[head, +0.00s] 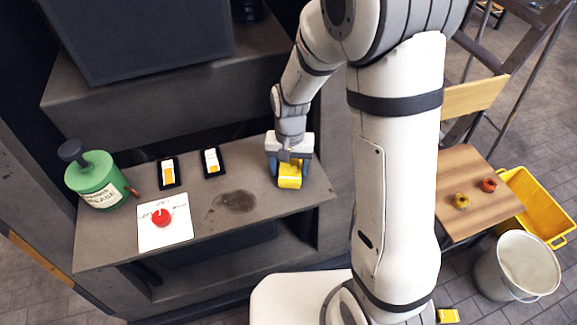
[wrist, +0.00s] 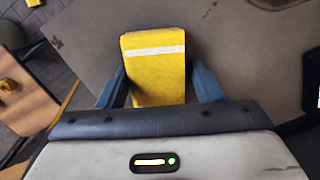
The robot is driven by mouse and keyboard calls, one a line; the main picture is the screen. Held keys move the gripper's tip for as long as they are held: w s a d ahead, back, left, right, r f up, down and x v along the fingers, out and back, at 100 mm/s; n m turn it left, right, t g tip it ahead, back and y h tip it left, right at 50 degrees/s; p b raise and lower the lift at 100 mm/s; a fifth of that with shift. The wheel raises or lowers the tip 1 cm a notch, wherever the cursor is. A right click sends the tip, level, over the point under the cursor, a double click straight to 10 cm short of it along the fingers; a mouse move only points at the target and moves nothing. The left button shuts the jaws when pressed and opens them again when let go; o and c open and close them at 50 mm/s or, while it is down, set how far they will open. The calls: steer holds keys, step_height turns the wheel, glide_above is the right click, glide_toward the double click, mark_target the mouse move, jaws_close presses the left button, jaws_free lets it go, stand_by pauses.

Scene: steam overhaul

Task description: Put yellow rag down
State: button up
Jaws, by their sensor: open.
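The yellow rag (head: 290,175) is a folded yellow block with a pale stripe, lying at the right end of the grey shelf (head: 110,243). My gripper (head: 289,168) is above it, pointing down. In the wrist view the rag (wrist: 155,75) lies between the two blue fingers of my gripper (wrist: 155,88), with a small gap showing at the fingers. The fingers are open, one at each side of the rag. The rag's near end is hidden by the gripper body.
On the shelf are a green canister (head: 97,180), two dark-framed switches (head: 168,172) (head: 212,162), a red knob on a white card (head: 162,217) and a dark stain (head: 236,201). To the right are a wooden board (head: 470,190), a bucket (head: 517,266) and a yellow crate (head: 540,210).

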mark_target(291, 163)
steer(key=shift+s+d+f, duration=0.2)
steer(key=shift+d+r+p, duration=0.15)
steer(key=shift+r+p, duration=0.2)
step_height(291, 163, up, 11)
steer(key=w, duration=0.2)
steer(key=s+d+r+t, duration=0.2)
steer(key=s+d+r, duration=0.2)
steer(key=s+d, duration=0.2)
steer(key=s+d+r+n+t, duration=0.1)
steer(key=s+d+r, duration=0.3)
steer(key=s+d, duration=0.2)
steer(key=shift+s+t, duration=0.4)
steer(key=shift+s, duration=0.5)
steer(key=shift+o, duration=0.4)
steer(key=shift+w+r+p, duration=0.1)
steer(key=shift+p, duration=0.25)
